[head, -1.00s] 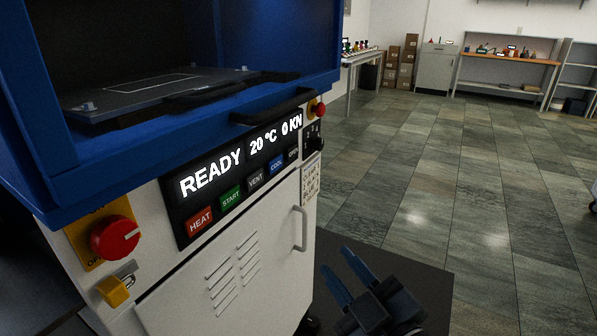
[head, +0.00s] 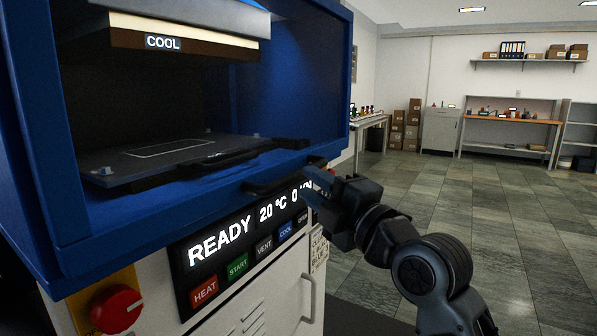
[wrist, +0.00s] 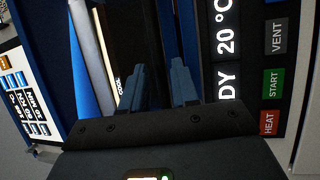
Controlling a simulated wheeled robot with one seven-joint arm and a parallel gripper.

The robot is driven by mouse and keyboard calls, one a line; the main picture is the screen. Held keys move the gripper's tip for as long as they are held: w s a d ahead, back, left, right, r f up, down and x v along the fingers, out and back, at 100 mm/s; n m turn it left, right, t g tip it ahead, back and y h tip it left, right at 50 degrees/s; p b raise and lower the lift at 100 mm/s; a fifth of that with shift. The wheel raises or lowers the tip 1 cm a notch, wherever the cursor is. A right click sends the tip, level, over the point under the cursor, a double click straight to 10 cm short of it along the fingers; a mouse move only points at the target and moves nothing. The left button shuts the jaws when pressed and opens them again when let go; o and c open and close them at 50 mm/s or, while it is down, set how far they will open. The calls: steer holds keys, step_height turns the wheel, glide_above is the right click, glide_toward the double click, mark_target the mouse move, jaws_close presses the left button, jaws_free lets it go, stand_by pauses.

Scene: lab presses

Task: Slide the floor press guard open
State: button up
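The floor press has a blue guard housing (head: 335,100) around its opening. A black bar handle (head: 272,184) runs along the lower front edge, above the display. My gripper (head: 313,187) is at the right end of this handle, with its blue fingers pointing left toward the press. In the wrist view my gripper (wrist: 163,68) shows its two fingers apart, with a gap between them. I cannot tell whether the handle lies between them or whether they touch it. The lower platen (head: 165,155) and the upper platen marked COOL (head: 180,38) show inside the press.
The display (head: 220,240) reads READY, 20 °C, with buttons below it. A red knob (head: 115,308) is at the lower left. A cabinet door handle (head: 309,298) is below my gripper. Open tiled floor (head: 470,210) lies to the right; benches and shelves stand far back.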

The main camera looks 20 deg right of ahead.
mark_target(302, 177)
steer(key=p+x, duration=0.1)
steer(key=x, duration=0.4)
jaws_close()
stand_by(0.4)
